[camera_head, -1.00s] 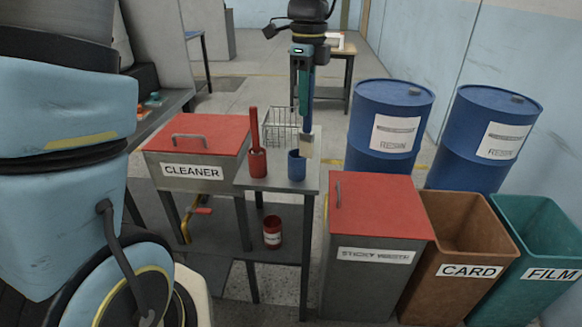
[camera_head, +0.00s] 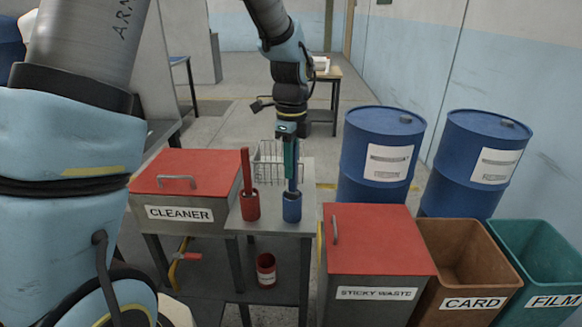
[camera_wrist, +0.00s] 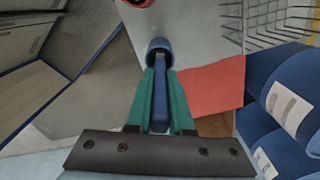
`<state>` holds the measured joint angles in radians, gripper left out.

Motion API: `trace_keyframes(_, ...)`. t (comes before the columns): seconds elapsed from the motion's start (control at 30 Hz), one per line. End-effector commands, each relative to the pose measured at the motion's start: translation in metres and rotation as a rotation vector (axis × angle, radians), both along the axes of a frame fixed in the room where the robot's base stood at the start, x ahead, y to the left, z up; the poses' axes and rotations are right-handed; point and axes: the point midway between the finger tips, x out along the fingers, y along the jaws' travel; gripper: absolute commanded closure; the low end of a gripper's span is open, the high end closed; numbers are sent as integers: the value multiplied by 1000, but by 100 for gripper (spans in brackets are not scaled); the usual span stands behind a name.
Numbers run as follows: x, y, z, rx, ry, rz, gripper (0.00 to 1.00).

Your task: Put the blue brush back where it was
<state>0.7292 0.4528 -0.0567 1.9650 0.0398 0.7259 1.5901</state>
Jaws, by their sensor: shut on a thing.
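The blue brush (camera_wrist: 160,106) is upright, held by its handle between the green fingers of my gripper (camera_head: 290,178). Its lower end is inside the blue cup (camera_head: 292,208), so the bristles are hidden. The blue cup stands on the small grey table (camera_head: 270,227), near its right side. In the wrist view, the cup's rim (camera_wrist: 160,43) surrounds the brush just beyond my fingertips. My gripper is shut on the handle, just above the cup.
A red cup with a red brush (camera_head: 249,202) stands just left of the blue cup. A wire basket (camera_head: 267,160) is behind. The red-lidded cleaner box (camera_head: 185,172) is left; the sticky waste bin (camera_head: 376,240) and blue drums (camera_head: 380,150) are right.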

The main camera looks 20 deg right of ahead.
Motion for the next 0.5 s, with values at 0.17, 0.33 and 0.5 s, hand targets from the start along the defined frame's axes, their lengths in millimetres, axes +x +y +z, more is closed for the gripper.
trace_keyframes(0.17,0,0,-11,-1,-1,1,100)
trace_keyframes(0.33,0,0,-11,-1,-1,1,100)
trace_keyframes(0.5,0,0,-15,-1,-1,0,79)
